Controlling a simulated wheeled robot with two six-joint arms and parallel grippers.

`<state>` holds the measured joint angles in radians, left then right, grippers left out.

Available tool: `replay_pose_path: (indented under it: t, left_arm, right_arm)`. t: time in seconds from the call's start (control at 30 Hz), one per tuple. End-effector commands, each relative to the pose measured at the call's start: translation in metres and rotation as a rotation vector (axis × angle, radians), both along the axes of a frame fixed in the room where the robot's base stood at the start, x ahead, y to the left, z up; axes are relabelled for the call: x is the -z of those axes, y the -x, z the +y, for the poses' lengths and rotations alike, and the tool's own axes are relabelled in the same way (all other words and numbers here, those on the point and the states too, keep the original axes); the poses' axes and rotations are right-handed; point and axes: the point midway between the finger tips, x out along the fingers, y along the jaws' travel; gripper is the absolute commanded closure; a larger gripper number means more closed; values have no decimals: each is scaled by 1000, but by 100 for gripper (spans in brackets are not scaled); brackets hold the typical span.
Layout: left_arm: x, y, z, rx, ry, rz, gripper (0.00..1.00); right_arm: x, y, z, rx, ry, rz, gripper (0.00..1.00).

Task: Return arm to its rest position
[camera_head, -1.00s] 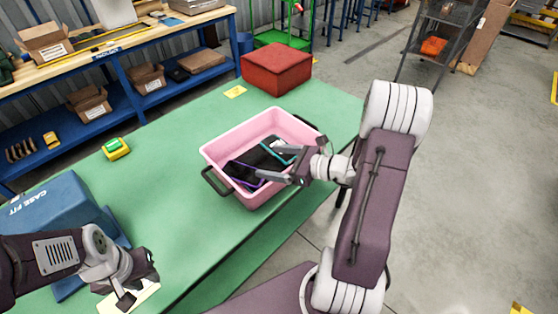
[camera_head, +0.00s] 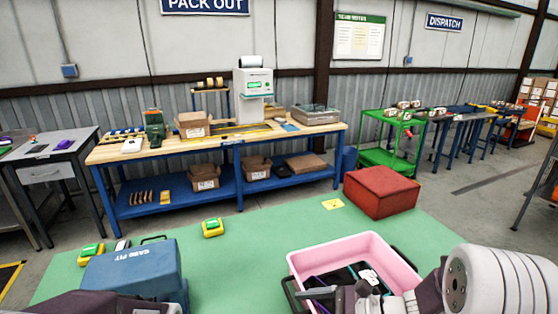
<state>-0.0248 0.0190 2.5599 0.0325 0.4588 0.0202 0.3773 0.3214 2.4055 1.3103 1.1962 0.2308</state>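My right arm comes in at the bottom right, and part of my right gripper (camera_head: 345,297) shows over the pink bin (camera_head: 375,244). The frame's lower edge and my arm hide much of it, and I cannot tell whether its fingers are open. The bin holds dark phone-like items (camera_head: 340,278). My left arm shows only as a dark link at the bottom left, below the blue case-fit box (camera_head: 133,269). The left gripper is out of the frame.
A green table (camera_head: 255,244) spans the foreground, with a red box (camera_head: 381,192) at its far right and a yellow-green device (camera_head: 212,227) near its far edge. Its middle is clear. A wooden-topped workbench (camera_head: 220,145) and a green cart (camera_head: 385,158) stand behind.

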Motion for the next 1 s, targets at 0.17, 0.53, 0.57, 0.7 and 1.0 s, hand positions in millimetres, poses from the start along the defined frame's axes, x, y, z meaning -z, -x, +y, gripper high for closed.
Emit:
replay_pose_path:
  t: [0.17, 0.53, 0.57, 0.7, 1.0]
  left_arm:
    - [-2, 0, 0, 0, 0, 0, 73]
    - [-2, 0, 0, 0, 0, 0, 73]
    - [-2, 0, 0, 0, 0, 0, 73]
    - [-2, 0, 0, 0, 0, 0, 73]
    - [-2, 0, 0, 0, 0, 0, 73]
  right_arm:
    - [58, 118, -2, -794, 573, -246, 13]
    - [88, 74, -107, -1384, 1150, -702, 13]
    - [88, 73, -107, -1385, 1153, -708, 13]
    - [88, 74, -107, -1386, 1149, -706, 13]
    - [88, 74, -107, -1384, 1147, -703, 13]
